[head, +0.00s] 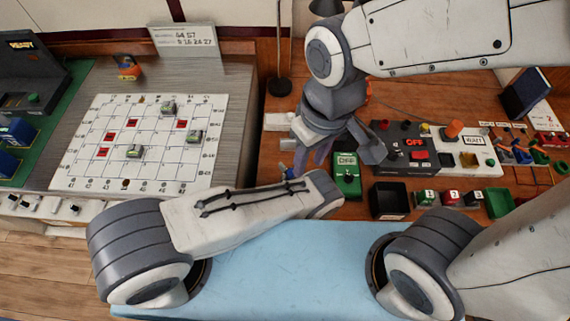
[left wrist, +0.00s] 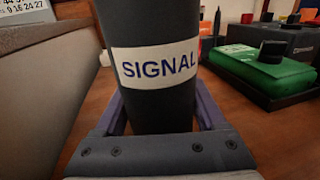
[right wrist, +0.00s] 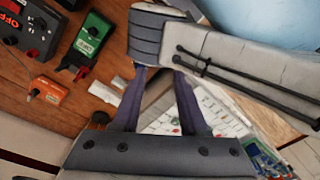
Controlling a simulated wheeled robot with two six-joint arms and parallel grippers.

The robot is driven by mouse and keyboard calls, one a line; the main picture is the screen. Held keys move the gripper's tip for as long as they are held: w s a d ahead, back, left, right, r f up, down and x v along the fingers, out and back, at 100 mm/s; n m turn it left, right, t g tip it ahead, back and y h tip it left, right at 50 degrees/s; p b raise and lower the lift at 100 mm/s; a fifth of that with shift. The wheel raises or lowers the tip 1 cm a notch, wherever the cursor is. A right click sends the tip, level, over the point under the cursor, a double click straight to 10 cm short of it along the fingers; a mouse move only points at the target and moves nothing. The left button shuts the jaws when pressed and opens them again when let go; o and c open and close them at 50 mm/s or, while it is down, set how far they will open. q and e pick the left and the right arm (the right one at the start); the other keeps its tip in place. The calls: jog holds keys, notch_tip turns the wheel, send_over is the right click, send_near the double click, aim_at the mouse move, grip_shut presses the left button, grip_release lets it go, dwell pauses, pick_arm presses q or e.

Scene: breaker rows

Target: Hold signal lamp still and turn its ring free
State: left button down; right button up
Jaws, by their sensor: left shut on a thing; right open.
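The signal lamp (left wrist: 152,100) is a dark upright cylinder with a white band reading SIGNAL, in the left wrist view. My left gripper (left wrist: 160,112) is shut on its lower body, one finger on each side. The lamp's top and its ring are outside that view. In the head view I cannot make out the lamp; my right arm and gripper cover that area. My right gripper (head: 340,150) is open above the table, beyond the end of my left forearm. In the right wrist view its fingers (right wrist: 160,78) are apart with nothing between them, near my left forearm.
A dark panel (head: 400,140) with an OFF display is further right, with small trays in front. A white grid board (head: 90,140) lies left. A thin black stand (head: 280,60) rises behind.

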jog(key=w+a+f, duration=0.4)
jog(key=w+f, duration=0.1)
jog(key=w, duration=0.2)
jog(key=n, duration=0.2)
send_over(282, 164)
notch_tip(282, 164, down, 8)
jog(key=shift+h, duration=0.4)
notch_tip(282, 164, down, 11)
jog(key=shift+f, duration=0.2)
grip_shut()
